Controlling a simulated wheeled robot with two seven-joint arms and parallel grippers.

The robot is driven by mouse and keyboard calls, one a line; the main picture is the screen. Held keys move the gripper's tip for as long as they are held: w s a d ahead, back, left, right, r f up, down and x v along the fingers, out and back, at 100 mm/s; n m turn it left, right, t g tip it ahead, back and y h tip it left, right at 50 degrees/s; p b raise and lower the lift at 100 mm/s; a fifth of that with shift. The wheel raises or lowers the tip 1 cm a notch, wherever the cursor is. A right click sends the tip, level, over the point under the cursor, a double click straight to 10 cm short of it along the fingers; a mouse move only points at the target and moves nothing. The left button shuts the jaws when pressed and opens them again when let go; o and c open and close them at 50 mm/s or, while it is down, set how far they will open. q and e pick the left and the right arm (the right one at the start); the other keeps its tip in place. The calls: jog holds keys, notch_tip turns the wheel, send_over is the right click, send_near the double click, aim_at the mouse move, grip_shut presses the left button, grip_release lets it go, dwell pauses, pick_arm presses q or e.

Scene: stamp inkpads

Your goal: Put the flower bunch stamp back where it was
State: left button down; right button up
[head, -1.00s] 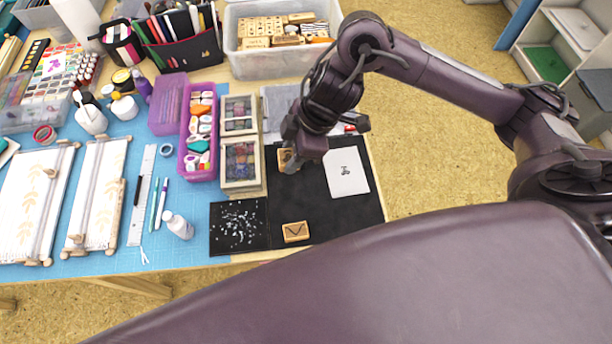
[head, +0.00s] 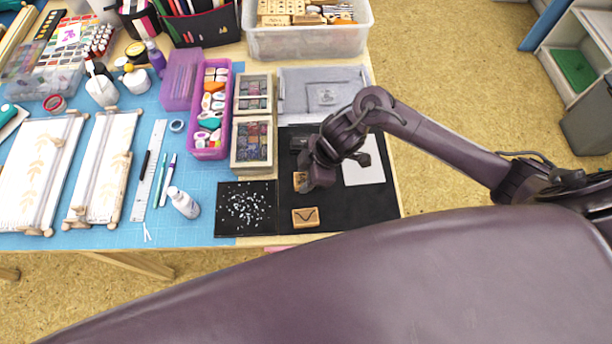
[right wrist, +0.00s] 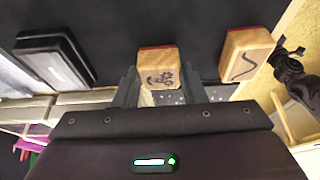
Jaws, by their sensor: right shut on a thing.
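A small wooden stamp (right wrist: 158,77) with a dark drawn motif on its face sits between the fingers of my right gripper (head: 308,184), which is shut on it. In the head view the same stamp (head: 298,180) shows only in part beside the gripper, above the black mat (head: 355,208). I cannot tell whether it touches the mat. A second wooden stamp (head: 305,217) with a curved line lies on the mat's near edge, also visible in the right wrist view (right wrist: 245,54). A dark inkpad (head: 298,143) lies beyond the gripper; it also shows in the right wrist view (right wrist: 52,58).
A white sheet (head: 368,172) lies on the mat right of the gripper. A grey cloth (head: 300,90) and a clear bin of wooden stamps (head: 270,46) stand farther back. Boxes of ink pads (head: 236,150) and a black speckled square (head: 232,220) lie to the left.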

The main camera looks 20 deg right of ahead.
jog(key=shift+f, duration=0.25)
jog(key=shift+f, duration=0.15)
jog(key=o, duration=0.8)
jog(key=shift+o, duration=0.2)
jog(key=shift+d+r, duration=0.1)
jog(key=shift+r, duration=0.35)
jog(key=v, duration=1.1)
jog(key=shift+r, duration=0.25)
jog(key=shift+s+d+f, duration=0.1)
jog(key=shift+s, duration=0.05)
